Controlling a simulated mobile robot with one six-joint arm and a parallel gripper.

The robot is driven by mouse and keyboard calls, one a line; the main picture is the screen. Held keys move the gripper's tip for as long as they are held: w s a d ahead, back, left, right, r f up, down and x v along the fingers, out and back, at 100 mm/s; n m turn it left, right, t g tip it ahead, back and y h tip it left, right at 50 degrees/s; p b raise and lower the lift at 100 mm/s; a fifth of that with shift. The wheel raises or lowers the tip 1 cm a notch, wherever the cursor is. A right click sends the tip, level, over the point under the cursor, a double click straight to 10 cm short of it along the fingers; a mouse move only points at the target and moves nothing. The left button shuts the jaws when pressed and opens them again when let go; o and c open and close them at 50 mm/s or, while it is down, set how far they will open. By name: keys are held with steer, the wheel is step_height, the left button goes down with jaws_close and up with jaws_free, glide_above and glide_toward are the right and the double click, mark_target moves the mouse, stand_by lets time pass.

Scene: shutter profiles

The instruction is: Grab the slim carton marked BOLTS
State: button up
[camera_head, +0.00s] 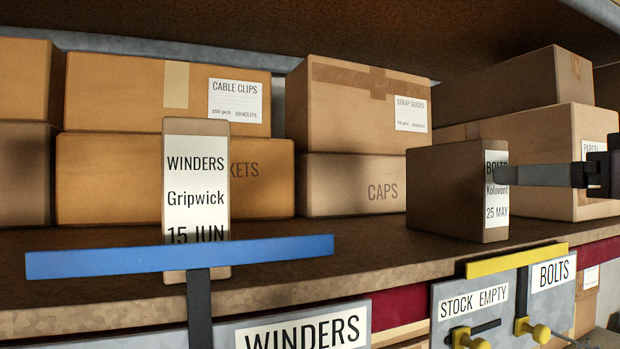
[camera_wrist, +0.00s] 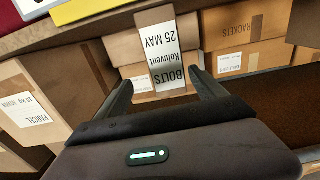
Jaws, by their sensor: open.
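The slim brown carton marked BOLTS (camera_head: 445,192) stands upright near the shelf's front edge, right of centre in the head view. Its white label reads BOLTS, Koluvent, 25 MAY. My gripper (camera_head: 508,175) comes in from the right, with a finger overlapping the label in that view. In the wrist view the label (camera_wrist: 160,48) appears upside down, straight ahead between the two fingers of my gripper (camera_wrist: 162,80). The fingers are spread and nothing is clamped. Whether a finger touches the carton I cannot tell.
A slim WINDERS carton (camera_head: 196,205) stands at left behind a blue bar (camera_head: 180,257) on a dark post. Larger boxes, including CAPS (camera_head: 350,186) and PARCEL (camera_head: 560,150), line the back. Below the shelf edge are a yellow bar (camera_head: 516,260) and sign panels with yellow knobs.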

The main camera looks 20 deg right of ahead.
mark_target(459, 180)
steer(key=w, duration=0.2)
steer(key=w+a, duration=0.1)
steer(key=w, duration=0.4)
steer(key=shift+w+a, duration=0.15)
steer(key=shift+a, duration=0.15)
steer(key=w, duration=0.5)
steer(key=shift+w+a+f+p, duration=0.15)
steer(key=shift+a+f+p, duration=0.15)
steer(key=shift+a+f, duration=0.1)
steer(key=shift+s+d+r, duration=0.1)
steer(key=shift+s, duration=0.15)
steer(key=shift+c, duration=0.7)
steer(key=shift+s, duration=0.15)
steer(key=c, duration=0.4)
jaws_close()
